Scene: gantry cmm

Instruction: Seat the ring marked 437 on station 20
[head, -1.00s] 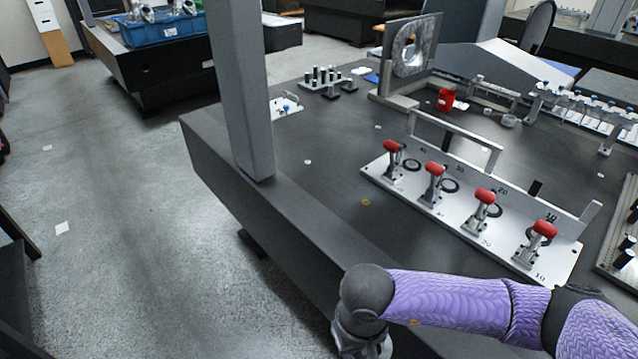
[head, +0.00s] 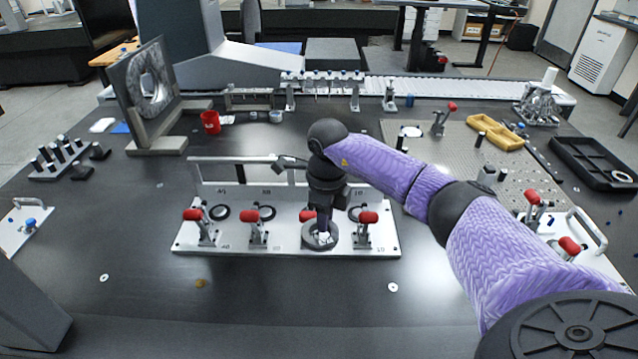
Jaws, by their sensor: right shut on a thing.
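My right gripper (head: 322,228) points down over the white fixture plate (head: 290,243), at the third station from the left, which is station 20 by the label order. It is shut on a dark grey ring (head: 308,243), low at the plate's front part, near that station's red-handled clamp (head: 307,216). I cannot read a mark on the ring, nor tell whether it touches the plate. The gripper hides much of the station. My left gripper is not in view.
Red-handled clamps stand at the other stations, the closest at right (head: 364,228). Dark rings (head: 220,212) lie behind them. A raised rail (head: 235,159) runs along the plate's back. A red cup (head: 210,122) stands behind. The table in front is mostly clear.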

